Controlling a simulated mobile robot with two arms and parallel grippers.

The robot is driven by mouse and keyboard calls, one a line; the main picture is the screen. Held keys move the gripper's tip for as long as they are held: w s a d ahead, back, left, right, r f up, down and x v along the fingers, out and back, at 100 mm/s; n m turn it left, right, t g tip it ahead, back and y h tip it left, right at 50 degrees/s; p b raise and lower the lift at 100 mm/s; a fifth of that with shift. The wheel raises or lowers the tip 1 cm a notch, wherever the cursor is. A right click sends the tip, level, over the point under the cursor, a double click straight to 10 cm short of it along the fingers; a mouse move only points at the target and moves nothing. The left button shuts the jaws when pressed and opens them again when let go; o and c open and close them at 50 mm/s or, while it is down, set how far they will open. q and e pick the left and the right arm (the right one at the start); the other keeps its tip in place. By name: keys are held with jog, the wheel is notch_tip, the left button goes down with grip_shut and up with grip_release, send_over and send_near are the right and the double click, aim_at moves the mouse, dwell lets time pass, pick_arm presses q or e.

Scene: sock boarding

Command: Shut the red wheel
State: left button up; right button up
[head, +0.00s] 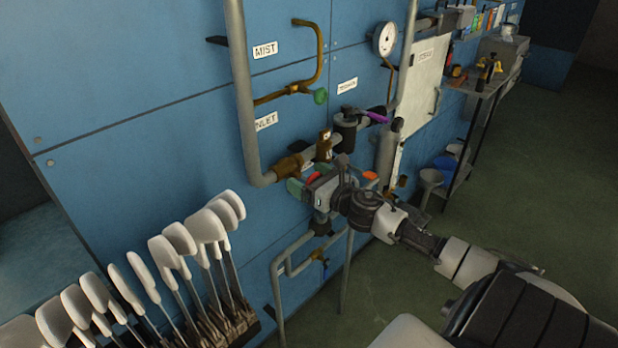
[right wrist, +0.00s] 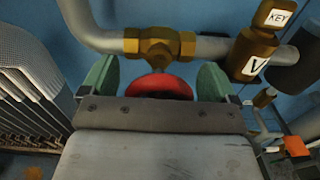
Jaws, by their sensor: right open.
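The red wheel (right wrist: 160,86) sits below a brass valve body (right wrist: 158,45) in the right wrist view. In the head view a small part of the red wheel (head: 314,176) shows beside my right gripper. My right gripper (right wrist: 160,82) is open, with one green finger on each side of the wheel and gaps visible between. The lower part of the wheel is hidden behind the gripper's body. In the head view my right gripper (head: 303,186) is at the pipe on the blue wall. My left gripper is not in view.
A grey pipe (head: 244,95) runs down to the brass valve. A brown tagged fitting (right wrist: 252,52) is just right of it. White sock boards (head: 165,260) stand in a rack at lower left. Open floor (head: 540,190) lies right.

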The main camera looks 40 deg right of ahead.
jog(key=shift+c, duration=0.3)
jog(key=c, duration=0.9)
jog(key=shift+o, duration=0.2)
